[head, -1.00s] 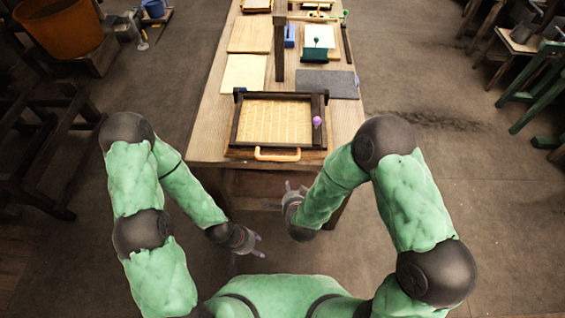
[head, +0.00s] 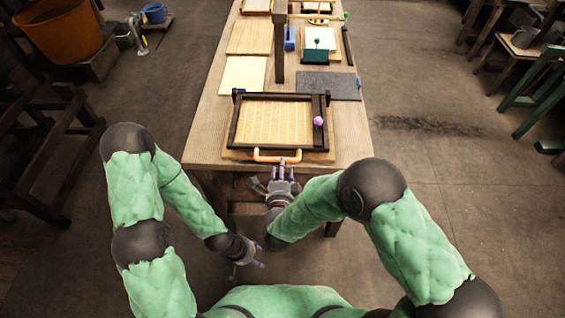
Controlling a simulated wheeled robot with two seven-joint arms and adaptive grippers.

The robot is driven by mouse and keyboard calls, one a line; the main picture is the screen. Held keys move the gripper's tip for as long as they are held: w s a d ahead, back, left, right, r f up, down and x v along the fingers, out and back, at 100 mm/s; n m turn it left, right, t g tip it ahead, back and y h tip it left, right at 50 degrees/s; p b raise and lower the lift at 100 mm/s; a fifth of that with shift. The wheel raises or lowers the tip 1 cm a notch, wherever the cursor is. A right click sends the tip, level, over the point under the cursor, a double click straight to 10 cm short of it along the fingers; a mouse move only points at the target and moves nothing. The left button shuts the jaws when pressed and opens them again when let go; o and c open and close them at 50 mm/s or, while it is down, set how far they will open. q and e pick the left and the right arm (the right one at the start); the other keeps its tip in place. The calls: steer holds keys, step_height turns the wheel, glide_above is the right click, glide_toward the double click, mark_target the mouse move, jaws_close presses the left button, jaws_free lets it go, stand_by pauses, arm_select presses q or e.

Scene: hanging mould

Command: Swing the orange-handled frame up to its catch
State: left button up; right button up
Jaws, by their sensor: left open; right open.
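The dark frame (head: 234,122) with a pale ribbed panel (head: 273,123) lies flat at the near end of the bench. Its orange handle (head: 277,157) sticks out from the frame's near edge. A purple knob (head: 318,121) sits on the frame's right side. A dark upright post (head: 279,50) stands behind the frame; I cannot make out a catch on it. My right gripper (head: 284,170) is open, its fingers pointing up the picture at the right part of the handle; I cannot tell whether they touch it. My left gripper (head: 259,254) is open and empty, low in front of the bench.
The wooden bench (head: 208,130) carries a cream sheet (head: 243,76), a dark grey slab (head: 328,85), a blue block (head: 290,37) and a green-handled block (head: 315,54) farther back. Stools stand at right, a dark rack at left.

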steer(key=shift+b+x, duration=0.45)
steer(key=shift+x, duration=1.8)
jaws_close()
